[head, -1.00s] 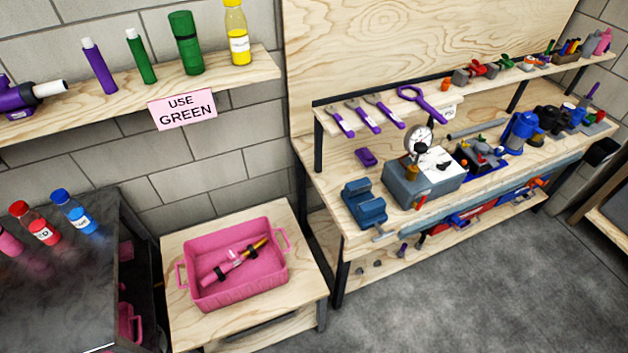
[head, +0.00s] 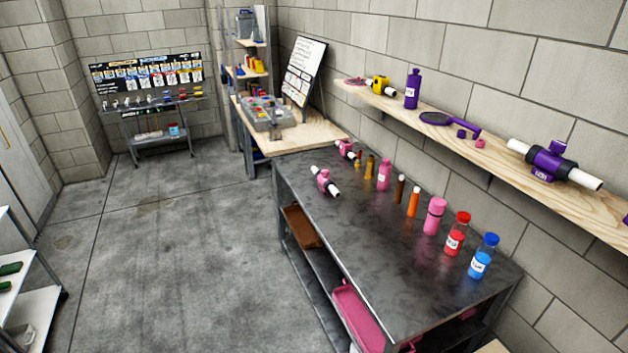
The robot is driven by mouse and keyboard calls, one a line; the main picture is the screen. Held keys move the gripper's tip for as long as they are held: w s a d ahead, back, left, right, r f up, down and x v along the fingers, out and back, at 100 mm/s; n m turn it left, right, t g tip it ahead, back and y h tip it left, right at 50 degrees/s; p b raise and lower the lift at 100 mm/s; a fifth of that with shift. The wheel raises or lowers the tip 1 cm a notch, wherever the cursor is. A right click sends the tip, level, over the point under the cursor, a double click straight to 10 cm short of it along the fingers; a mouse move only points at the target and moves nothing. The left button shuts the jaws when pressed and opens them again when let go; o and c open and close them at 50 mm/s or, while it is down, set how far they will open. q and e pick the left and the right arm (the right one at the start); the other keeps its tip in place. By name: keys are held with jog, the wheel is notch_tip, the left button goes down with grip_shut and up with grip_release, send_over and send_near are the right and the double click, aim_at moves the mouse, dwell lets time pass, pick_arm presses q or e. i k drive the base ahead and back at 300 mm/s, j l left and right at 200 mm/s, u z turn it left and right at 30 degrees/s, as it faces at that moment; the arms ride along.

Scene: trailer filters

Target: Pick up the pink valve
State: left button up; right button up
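Two small pink valves with white pipe ends are on the dark metal table (head: 400,262). The nearer pink valve (head: 324,181) lies close to the table's left edge, toward its far end. The other pink valve (head: 345,149) is a little farther back, at the far end near the wooden bench. Both look uncovered, and nothing touches the nearer one. Neither of my grippers is in view.
Several bottles and tubes stand along the table's right side, including a pink bottle (head: 384,174), a red-capped bottle (head: 457,234) and a blue-capped bottle (head: 484,256). A wall shelf (head: 502,158) holds a purple valve (head: 548,163). The floor left of the table is clear.

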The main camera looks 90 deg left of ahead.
aim_at(326, 184)
jog(key=u, duration=2.9)
jog(key=i+j+z, duration=0.1)
jog(key=z, duration=0.35)
jog(key=i+j+z, duration=0.1)
jog(key=z, duration=0.3)
jog(key=i+j+z, duration=0.1)
jog(key=z, duration=0.35)
jog(key=j+z, duration=0.25)
jog(key=z, duration=0.15)
jog(key=i, duration=0.05)
